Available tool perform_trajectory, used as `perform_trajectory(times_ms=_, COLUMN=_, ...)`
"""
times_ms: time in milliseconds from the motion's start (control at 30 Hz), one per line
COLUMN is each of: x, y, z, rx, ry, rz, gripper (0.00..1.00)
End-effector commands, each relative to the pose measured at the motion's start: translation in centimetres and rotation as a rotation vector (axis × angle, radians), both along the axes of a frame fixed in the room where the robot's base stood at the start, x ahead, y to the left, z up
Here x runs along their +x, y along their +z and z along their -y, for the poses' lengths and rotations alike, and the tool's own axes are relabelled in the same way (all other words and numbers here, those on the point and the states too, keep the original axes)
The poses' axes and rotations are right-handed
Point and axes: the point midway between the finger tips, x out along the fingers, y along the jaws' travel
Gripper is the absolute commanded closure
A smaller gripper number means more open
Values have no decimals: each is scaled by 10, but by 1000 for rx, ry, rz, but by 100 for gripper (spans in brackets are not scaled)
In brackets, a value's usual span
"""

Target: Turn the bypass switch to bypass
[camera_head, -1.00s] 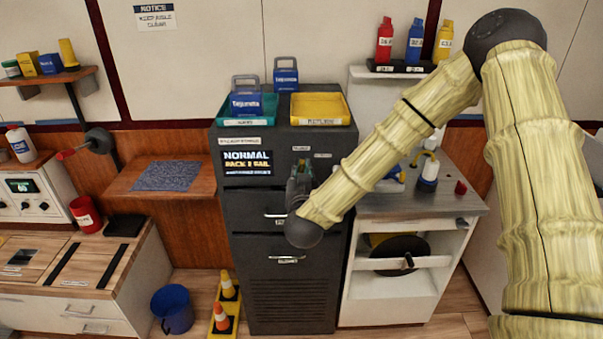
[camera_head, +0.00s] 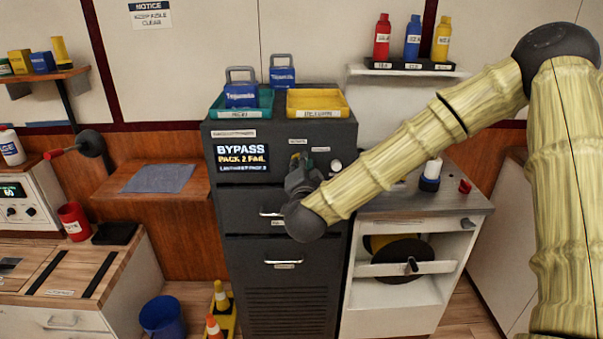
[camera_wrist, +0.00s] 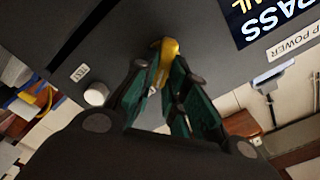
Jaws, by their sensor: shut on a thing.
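The dark grey cabinet (camera_head: 285,300) stands in the middle of the head view. Its display (camera_head: 242,158) reads "BYPASS", "PACK 2 FAIL" and a smaller line. My gripper (camera_head: 298,170) is at the cabinet's upper front, right of the display. In the wrist view my gripper (camera_wrist: 172,88) has its green-padded fingers shut on the yellow handle of the bypass switch (camera_wrist: 167,58). The fingers hide part of the handle. A white round knob (camera_wrist: 96,94) sits on the same panel, apart from the fingers; it also shows in the head view (camera_head: 336,166).
A teal tray (camera_head: 240,114) and a yellow tray (camera_head: 318,112) stand on the cabinet top, with blue battery packs (camera_head: 241,92) at the left. A grey-topped cart (camera_head: 420,204) stands close on the right.

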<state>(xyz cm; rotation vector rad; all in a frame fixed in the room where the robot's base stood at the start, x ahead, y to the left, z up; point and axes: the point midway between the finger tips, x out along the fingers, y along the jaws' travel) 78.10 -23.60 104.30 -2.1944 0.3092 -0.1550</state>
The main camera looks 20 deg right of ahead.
Motion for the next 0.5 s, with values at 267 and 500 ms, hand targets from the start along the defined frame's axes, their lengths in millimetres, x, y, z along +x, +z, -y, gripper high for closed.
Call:
perform_trajectory(times_ms=267, x=0, y=-1, z=2, rx=101, ry=-1, rz=31, gripper=100)
perform_trajectory(times_ms=500, x=0, y=0, z=2, rx=128, ry=-1, rz=39, gripper=100)
